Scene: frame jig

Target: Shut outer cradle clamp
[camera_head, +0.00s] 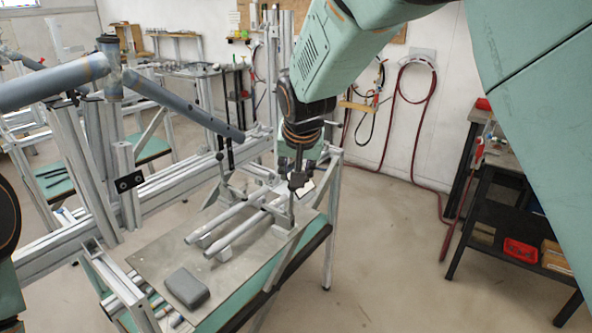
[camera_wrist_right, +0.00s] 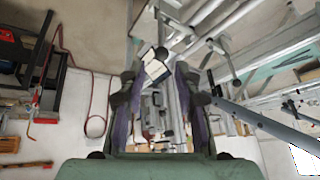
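Two grey tubes (camera_head: 236,236) lie side by side in cradles on the metal-topped jig table (camera_head: 160,252) in the head view. A clamp (camera_head: 290,212) with an upright post stands at the right end of the tubes, by the table's right edge. A second clamp (camera_head: 222,172) with a raised, ball-ended lever stands farther back. My right gripper (camera_head: 297,178) points down over the right clamp and partly hides its top; I cannot tell whether they touch. In the right wrist view its fingers (camera_wrist_right: 157,88) are apart with nothing clearly held. My left gripper is out of view.
A grey block (camera_head: 187,288) lies on the table's front corner. A bare tube frame (camera_head: 110,75) rises at the left, near the jig. A dark shelf cart (camera_head: 510,215) with a red tray (camera_head: 521,250) stands at the right. Open floor lies between cart and jig.

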